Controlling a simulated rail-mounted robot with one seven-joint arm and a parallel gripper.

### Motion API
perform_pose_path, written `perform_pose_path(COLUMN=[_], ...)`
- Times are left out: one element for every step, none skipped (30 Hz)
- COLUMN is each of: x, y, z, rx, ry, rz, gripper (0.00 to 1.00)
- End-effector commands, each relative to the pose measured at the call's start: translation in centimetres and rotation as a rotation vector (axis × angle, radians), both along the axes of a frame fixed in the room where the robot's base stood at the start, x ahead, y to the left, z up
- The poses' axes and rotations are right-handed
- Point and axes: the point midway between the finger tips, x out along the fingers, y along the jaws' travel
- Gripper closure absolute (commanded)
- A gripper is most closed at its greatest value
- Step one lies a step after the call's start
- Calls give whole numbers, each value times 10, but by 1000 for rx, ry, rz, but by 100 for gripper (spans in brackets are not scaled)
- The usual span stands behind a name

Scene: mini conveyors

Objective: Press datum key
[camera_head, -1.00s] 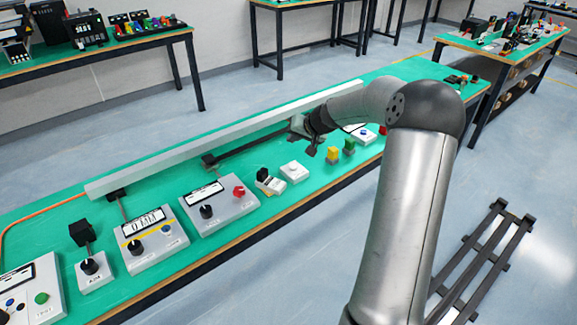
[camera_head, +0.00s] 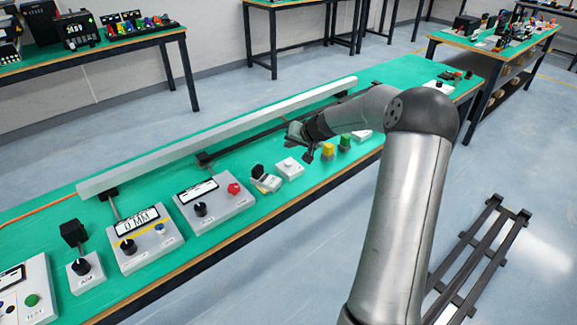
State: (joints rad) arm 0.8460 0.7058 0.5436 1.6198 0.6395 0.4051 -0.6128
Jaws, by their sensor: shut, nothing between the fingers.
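My gripper (camera_head: 303,146) is shut and empty, over the bench behind and slightly right of a small white box with a pale button (camera_head: 289,166). A gap appears between them, but its depth is hard to judge. A grey unit with a "0 MM" display (camera_head: 145,238) stands at the left; it has a black knob (camera_head: 128,246) and a small blue button (camera_head: 159,228). Labels are too small to read, so I cannot tell which button is the datum key. Another pale box (camera_head: 362,135) is partly hidden behind my arm.
A grey unit with a black knob and red button (camera_head: 214,203) stands left of a black-and-white switch (camera_head: 265,180). Yellow (camera_head: 327,150) and green (camera_head: 344,142) blocks are right of my gripper. A long pale rail (camera_head: 220,135) runs behind. The green bench (camera_head: 270,210) is clear along its front.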

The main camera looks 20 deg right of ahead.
Motion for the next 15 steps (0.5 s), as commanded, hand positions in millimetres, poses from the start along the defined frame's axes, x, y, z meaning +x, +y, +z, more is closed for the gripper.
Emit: perform_pose_path(x=[0,0,0,0,0,0,0,0,0,0,0,0,0,0,0], y=[0,0,0,0,0,0,0,0,0,0,0,0,0,0,0], z=[-12,-17,-23,-29,-33,-37,-40,-41,-43,-44,-45,-45,-45,-44,-44], rx=[2,3,3,2,2,1,1,1,1,1,1,1,1,1,1], ry=[2,2,2,1,1,0,0,0,0,0,0,0,0,0,0], rz=[-2,-1,-1,0,0,1,1,1,1,1,1,1,1,1,1], gripper=[100,100,100,100,100,100,100,100,100,100,100,100,100,100,100])
